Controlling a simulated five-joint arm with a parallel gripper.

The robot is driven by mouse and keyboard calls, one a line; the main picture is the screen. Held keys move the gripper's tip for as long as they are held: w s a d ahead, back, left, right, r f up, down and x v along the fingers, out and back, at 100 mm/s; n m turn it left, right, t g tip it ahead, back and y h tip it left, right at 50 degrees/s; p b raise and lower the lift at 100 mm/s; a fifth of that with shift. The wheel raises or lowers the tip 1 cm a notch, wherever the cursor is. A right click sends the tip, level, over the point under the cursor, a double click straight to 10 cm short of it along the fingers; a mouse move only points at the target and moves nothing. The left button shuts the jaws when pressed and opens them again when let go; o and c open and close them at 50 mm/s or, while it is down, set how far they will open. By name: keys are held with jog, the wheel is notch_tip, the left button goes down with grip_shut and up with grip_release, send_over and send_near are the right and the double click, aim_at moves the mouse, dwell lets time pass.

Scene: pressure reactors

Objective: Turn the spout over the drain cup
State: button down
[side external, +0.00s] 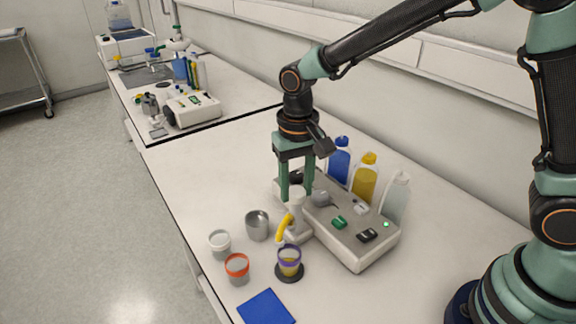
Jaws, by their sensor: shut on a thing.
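The spout (284,229) is a curved yellow tube on the front of a white and grey bench device (345,230). Its tip points down and slightly left, near a purple-rimmed cup (289,262) with yellowish contents on a round black base. A grey metal cup (257,225) stands left of the spout. I cannot tell which cup is the drain cup, or whether the tip is directly over any of them. My gripper (296,191) points down with its green fingers closed around the white upright piece (297,202) just above the spout. The fingers hide part of this piece.
A white-rimmed cup (220,243) and an orange-rimmed cup (237,268) stand to the left. A blue pad (266,308) lies in front. Blue, yellow and clear bottles (366,180) stand behind the device. The bench left of my gripper is clear.

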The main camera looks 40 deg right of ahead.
jog(key=m, duration=0.4)
jog(key=shift+r+m, duration=0.1)
jog(key=shift+m, duration=0.2)
jog(key=m, duration=0.3)
jog(key=shift+m, duration=0.3)
jog(key=m, duration=0.3)
jog(key=shift+m, duration=2.1)
jog(key=shift+c, duration=1.8)
grip_release()
